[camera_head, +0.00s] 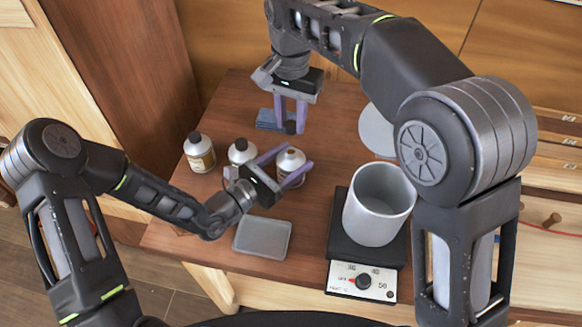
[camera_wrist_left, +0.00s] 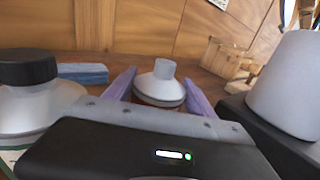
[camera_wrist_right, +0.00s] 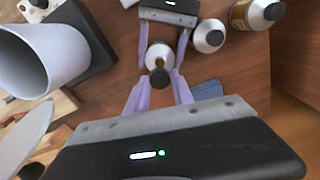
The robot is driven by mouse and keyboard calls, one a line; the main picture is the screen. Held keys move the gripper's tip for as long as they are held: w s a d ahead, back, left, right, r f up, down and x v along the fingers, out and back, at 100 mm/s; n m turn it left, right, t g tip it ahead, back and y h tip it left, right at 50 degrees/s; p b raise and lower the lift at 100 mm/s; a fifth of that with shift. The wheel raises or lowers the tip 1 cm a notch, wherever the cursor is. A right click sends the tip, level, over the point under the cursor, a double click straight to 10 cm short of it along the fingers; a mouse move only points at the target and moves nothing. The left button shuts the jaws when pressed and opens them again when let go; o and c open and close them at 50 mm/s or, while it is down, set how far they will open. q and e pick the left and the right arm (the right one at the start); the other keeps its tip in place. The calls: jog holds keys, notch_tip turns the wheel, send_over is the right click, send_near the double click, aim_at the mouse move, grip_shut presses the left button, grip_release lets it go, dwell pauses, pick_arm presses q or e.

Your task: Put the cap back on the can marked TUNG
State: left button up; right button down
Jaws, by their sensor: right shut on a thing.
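An uncapped grey-white can (camera_head: 291,165) stands on the wooden bench. Its bare neck shows in the left wrist view (camera_wrist_left: 164,69). My left gripper (camera_head: 284,166) has one purple finger on each side of this can; whether the fingers press on it I cannot tell. My right gripper (camera_head: 290,121) is shut on a small black cap (camera_wrist_right: 159,78) and holds it behind the can in the head view, apart from its neck. Two black-capped cans stand to the left, one nearer (camera_head: 242,152) and one farther left (camera_head: 200,155). I cannot read TUNG on any label.
A blue block (camera_head: 266,119) lies behind the cans near the right gripper. A grey tray (camera_head: 263,238) lies in front. A large white cup (camera_head: 376,208) stands on a black heater (camera_head: 345,258) at right. A pale disc (camera_head: 375,132) is behind it, partly hidden by my right arm.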

pick_arm(q)
grip_shut()
dwell(0.4)
pick_arm(e)
jog(key=shift+f, duration=0.1)
send_over(291, 151)
jog(key=shift+f, duration=2.35)
jog(key=shift+f, duration=0.1)
jog(key=shift+f, duration=0.8)
jog(key=shift+f, duration=0.6)
